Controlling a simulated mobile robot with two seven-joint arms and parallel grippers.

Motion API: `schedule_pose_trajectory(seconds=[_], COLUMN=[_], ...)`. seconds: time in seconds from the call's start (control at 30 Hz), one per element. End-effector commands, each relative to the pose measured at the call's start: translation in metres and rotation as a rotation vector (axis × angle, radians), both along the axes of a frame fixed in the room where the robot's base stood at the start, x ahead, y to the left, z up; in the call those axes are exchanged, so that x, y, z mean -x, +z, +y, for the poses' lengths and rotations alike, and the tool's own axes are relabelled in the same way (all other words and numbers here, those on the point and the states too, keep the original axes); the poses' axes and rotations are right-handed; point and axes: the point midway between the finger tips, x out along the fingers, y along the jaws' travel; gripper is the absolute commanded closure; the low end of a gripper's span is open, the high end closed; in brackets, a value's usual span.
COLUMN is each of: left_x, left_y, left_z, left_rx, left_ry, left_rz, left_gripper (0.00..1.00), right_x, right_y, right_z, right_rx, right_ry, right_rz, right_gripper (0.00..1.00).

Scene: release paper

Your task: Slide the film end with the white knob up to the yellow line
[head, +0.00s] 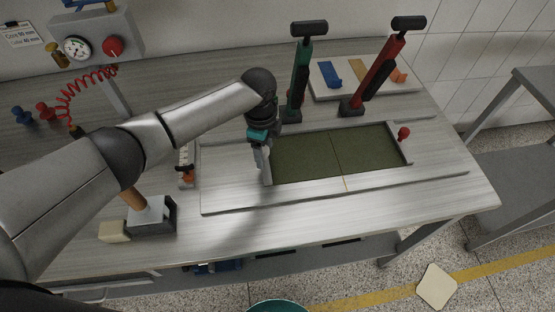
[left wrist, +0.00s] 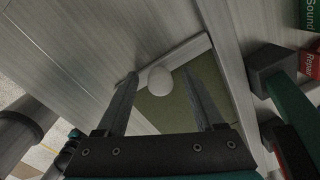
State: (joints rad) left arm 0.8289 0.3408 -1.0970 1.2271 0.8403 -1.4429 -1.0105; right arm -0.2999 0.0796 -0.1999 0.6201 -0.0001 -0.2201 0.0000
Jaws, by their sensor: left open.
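The dark green film (head: 310,155) lies flat in a shallow recess of the pale board (head: 225,190). In the left wrist view the white knob (left wrist: 160,81) stands at the film's end bar (left wrist: 190,49). My left gripper (head: 262,165) is over the film's left end, pointing down. In the left wrist view its open fingers (left wrist: 161,76) reach either side of the white knob, with gaps visible. The gripper mostly hides the knob in the head view. My right gripper is not in view.
A red knob (head: 403,133) stands at the film's right end. Green (head: 300,75) and red (head: 378,75) upright-handled tools stand behind the board. A grey block with a wooden handle (head: 152,215) is at front left. The board's right part is clear.

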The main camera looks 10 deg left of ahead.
Motion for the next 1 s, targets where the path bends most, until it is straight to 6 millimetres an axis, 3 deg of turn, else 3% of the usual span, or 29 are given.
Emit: schedule_pose_trajectory(seconds=[0.13, 0.27, 0.7, 1.0], left_x=[0.000, 0.001, 0.005, 0.007], left_y=[0.006, 0.026, 0.126, 0.152], left_z=[0.000, 0.000, 0.001, 0.001], left_rx=[0.000, 0.001, 0.001, 0.000], left_ry=[0.000, -0.001, -0.001, 0.000], left_rz=[-0.001, -0.003, -0.004, 0.000], left_gripper=[0.30, 0.30, 0.30, 0.30], right_x=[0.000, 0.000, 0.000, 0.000], right_y=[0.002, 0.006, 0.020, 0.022], right_z=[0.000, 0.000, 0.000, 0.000], right_rx=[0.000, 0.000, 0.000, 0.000], right_ry=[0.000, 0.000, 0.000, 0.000], right_rz=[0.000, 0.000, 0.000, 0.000], right_gripper=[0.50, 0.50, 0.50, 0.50])
